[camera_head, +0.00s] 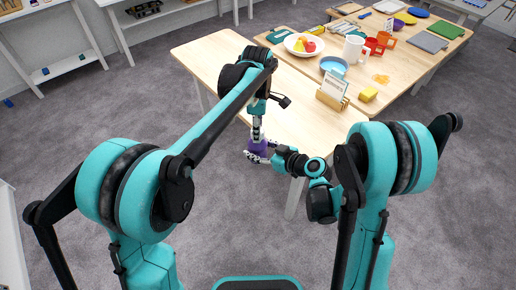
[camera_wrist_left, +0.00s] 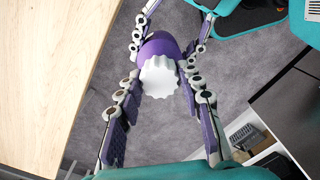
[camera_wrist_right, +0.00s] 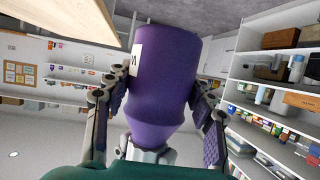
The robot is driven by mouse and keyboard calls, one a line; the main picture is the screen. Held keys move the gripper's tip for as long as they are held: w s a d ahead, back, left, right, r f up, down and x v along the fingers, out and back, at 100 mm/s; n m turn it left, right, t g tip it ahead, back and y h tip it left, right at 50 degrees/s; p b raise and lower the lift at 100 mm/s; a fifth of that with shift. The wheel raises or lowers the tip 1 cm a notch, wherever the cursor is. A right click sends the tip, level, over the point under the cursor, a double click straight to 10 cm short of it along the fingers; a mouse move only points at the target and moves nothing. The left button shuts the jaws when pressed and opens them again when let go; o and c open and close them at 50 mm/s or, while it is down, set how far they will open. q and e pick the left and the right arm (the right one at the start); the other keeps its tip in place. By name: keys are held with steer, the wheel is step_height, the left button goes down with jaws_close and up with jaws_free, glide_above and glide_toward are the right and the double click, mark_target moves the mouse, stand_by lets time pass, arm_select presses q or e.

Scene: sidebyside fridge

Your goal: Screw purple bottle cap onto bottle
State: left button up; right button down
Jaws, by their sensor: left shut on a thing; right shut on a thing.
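The purple bottle (camera_head: 257,147) is held in the air by my right gripper (camera_head: 262,156), off the near left corner of the table. In the right wrist view the bottle (camera_wrist_right: 162,85) sits between the two fingers of my right gripper (camera_wrist_right: 160,100); a white label shows at its left edge, and its tapered end points down the picture. My left gripper (camera_head: 257,133) is directly above the bottle. In the left wrist view its fingers (camera_wrist_left: 161,85) close around a white ridged cap (camera_wrist_left: 159,76), with the purple bottle (camera_wrist_left: 158,44) right behind it. Whether the threads engage is hidden.
The wooden table (camera_head: 215,55) stands ahead, its near left part bare. A card holder (camera_head: 332,95), a yellow sponge (camera_head: 368,94), a blue bowl (camera_head: 334,65), a fruit plate (camera_head: 304,44) and a white pitcher (camera_head: 354,48) stand farther right.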

arm_select(q)
steer(key=m, duration=0.4)
steer(key=shift+m, duration=0.3)
steer(key=m, duration=0.4)
steer(key=shift+m, duration=0.3)
steer(key=m, duration=0.4)
steer(key=shift+m, duration=0.4)
steer(key=m, duration=0.4)
steer(key=shift+f+m, duration=0.1)
steer(key=shift+m, duration=0.3)
steer(key=m, duration=0.4)
steer(key=shift+m, duration=0.3)
steer(key=m, duration=0.4)
steer(key=shift+m, duration=0.4)
steer(key=m, duration=0.4)
steer(key=shift+w+m, duration=0.1)
steer(key=shift+m, duration=0.2)
steer(key=m, duration=0.3)
steer(key=o, duration=1.4)
step_height(320, 180, up, 12)
steer(key=shift+f, duration=0.1)
